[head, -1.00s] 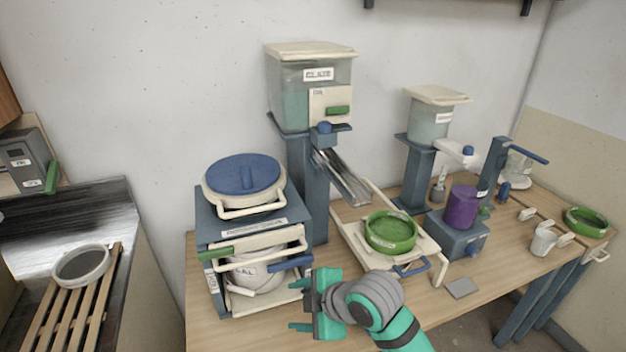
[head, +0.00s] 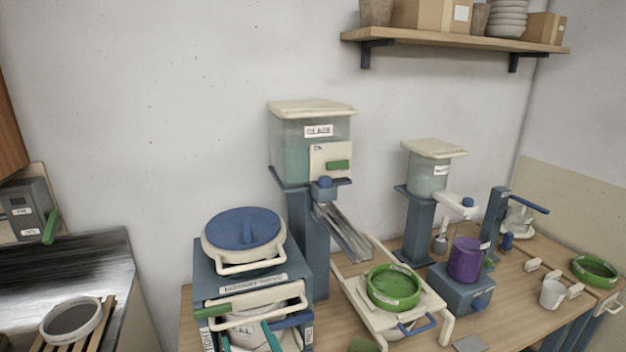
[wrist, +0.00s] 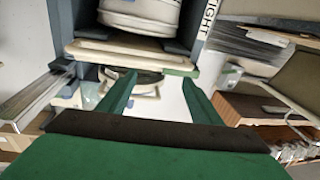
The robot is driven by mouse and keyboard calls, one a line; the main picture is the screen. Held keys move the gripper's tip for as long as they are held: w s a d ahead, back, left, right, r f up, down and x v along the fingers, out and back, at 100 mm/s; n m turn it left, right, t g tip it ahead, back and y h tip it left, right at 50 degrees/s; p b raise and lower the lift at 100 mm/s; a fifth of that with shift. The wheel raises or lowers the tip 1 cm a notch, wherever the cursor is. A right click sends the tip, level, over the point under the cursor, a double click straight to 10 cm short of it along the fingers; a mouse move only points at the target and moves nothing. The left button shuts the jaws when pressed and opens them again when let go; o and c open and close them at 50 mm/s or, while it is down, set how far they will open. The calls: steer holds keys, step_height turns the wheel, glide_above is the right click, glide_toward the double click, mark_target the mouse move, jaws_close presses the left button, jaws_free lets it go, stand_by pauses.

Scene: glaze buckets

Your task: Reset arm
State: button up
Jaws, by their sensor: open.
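My gripper (wrist: 158,90) is open, with two green fingers spread apart and nothing between them in the wrist view. In the head view only bits of its teal fingers show at the bottom edge, in front of the blue-grey stand (head: 292,258). The stand carries a blue-lidded pot (head: 242,236) on top and a white labelled pot (head: 243,337) inside, partly hidden. In the wrist view, cream bars and a white pot (wrist: 142,14) show beyond the fingers. Most of my arm is out of the head view.
Right of the stand are a glaze dispenser (head: 316,140) with a metal chute, a green bowl (head: 395,290) on a cream rack, and a purple container (head: 465,260). A wall shelf (head: 455,40) hangs above. A metal counter (head: 75,265) is at left.

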steer(key=s+d+f+m+h, duration=0.3)
steer(key=s+f+m+h, duration=0.15)
steer(key=s+f, duration=0.4)
steer(key=s+d+f+m+h, duration=0.3)
steer(key=s+f+m+h, duration=0.15)
steer(key=s+f, duration=0.4)
steer(key=s+d+f+n, duration=0.1)
steer(key=s+d, duration=0.2)
steer(key=s, duration=0.7)
steer(key=s+d+n+g, duration=0.1)
steer(key=s+d, duration=0.3)
steer(key=s, duration=0.6)
steer(key=shift+s+d+f+n, duration=0.2)
steer(key=shift+d+f+n, duration=0.05)
steer(key=shift+f+n, duration=0.1)
